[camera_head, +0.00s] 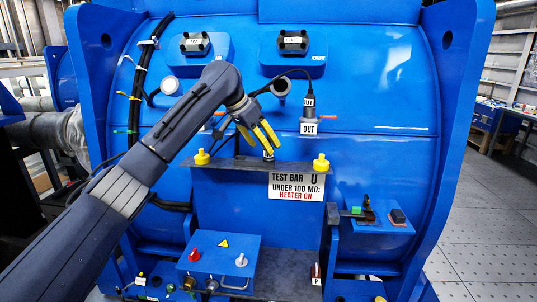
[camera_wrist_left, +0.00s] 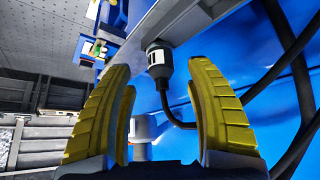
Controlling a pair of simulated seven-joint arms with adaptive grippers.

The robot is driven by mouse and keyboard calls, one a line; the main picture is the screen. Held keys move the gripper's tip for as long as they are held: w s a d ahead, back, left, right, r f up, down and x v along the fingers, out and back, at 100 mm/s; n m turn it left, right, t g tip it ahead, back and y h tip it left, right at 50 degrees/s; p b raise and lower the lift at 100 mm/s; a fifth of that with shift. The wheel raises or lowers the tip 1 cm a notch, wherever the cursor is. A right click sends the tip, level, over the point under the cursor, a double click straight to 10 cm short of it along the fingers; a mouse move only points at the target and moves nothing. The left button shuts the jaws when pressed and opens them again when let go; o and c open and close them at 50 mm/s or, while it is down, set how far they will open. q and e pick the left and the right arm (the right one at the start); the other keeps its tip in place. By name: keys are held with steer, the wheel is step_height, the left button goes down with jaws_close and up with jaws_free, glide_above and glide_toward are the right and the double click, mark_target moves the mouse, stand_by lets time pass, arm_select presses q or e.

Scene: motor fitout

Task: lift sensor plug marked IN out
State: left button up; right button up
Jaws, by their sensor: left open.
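A black sensor plug (camera_wrist_left: 158,62) with a white label stands in the dark grey test bar (camera_wrist_left: 188,18); the wrist view shows it inverted, with its cable leaving the cable end. The label is only partly legible, so I cannot read IN surely. In the head view a small part of the plug (camera_head: 268,155) shows on the test bar (camera_head: 229,163), below my fingertips. My left gripper (camera_head: 263,136) has yellow fingers, spread apart and empty. In the wrist view the plug lies ahead between the fingers (camera_wrist_left: 162,85), with no visible contact. My right gripper is not in view.
Another plug labelled OUT (camera_head: 309,127) sits right of the gripper, with a cable arching left. Yellow knobs (camera_head: 321,163) stand at the bar's ends. A sign (camera_head: 297,186) hangs below it. A blue control box (camera_head: 219,262) stands lower down. Black cables (camera_wrist_left: 290,70) run beside the right finger.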

arm_select(q)
steer(key=shift+x, duration=1.95)
steer(key=shift+o, duration=0.2)
steer(key=shift+a, duration=0.1)
jaws_close()
